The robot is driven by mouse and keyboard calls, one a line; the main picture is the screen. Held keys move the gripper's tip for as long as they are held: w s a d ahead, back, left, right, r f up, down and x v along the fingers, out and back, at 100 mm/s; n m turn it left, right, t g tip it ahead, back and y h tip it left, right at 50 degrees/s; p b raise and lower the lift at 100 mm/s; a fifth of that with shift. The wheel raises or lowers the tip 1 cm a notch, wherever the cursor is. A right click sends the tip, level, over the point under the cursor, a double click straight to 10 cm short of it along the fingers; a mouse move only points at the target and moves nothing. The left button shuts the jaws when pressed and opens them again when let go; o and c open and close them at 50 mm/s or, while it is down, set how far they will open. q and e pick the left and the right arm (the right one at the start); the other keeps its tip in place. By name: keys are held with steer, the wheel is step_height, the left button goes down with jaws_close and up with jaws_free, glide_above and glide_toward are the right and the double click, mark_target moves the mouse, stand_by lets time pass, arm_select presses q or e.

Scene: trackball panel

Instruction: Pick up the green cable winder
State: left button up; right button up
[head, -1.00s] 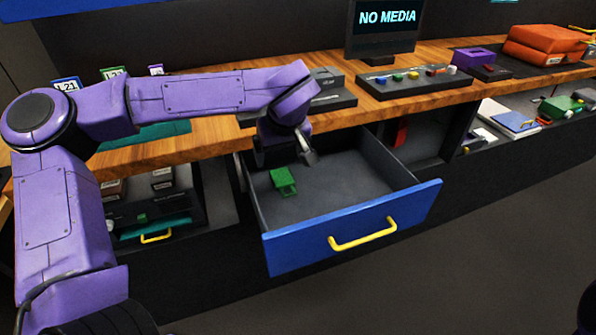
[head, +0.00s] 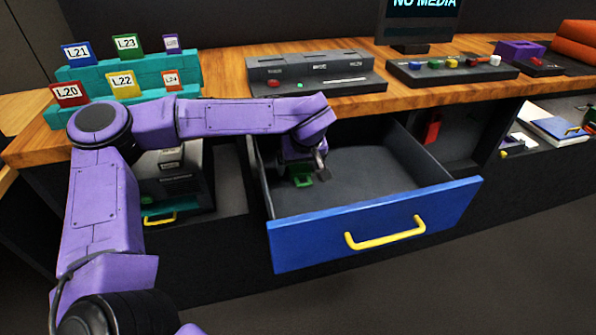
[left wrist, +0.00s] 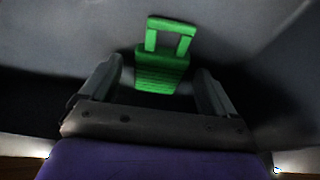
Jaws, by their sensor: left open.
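The green cable winder (head: 302,178) lies on the floor of the open blue-fronted drawer (head: 375,227), near its left side. My left gripper (head: 305,172) reaches down into the drawer right over the winder and partly hides it in the head view. In the left wrist view the winder (left wrist: 162,68) shows a ribbed body and an open rectangular frame. There my left gripper (left wrist: 160,85) is open, with one finger on each side of the winder's ribbed end. I cannot tell whether the fingers touch it. My right gripper is not in view.
The drawer's yellow handle (head: 385,233) faces front. The wooden counter (head: 225,113) above holds a teal rack of labelled cards (head: 130,75), a grey panel (head: 315,80) and a button panel (head: 452,70). The rest of the drawer floor is bare.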

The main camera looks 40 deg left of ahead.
arm_select(q)
steer(key=shift+f, duration=0.1)
steer(key=c, duration=1.2)
steer(key=shift+o, duration=0.2)
steer(key=shift+r+p, duration=0.3)
steer(key=shift+r, duration=0.25)
steer(key=shift+s+d+r, duration=0.1)
steer(key=shift+s+d, duration=0.05)
steer(key=shift+d, duration=0.15)
steer(key=s+d, duration=0.4)
steer(key=d, duration=0.1)
steer(key=shift+s+d, duration=0.15)
steer(key=shift+s, duration=0.15)
step_height(320, 180, up, 14)
steer(key=p, duration=0.3)
steer(key=shift+p, duration=0.4)
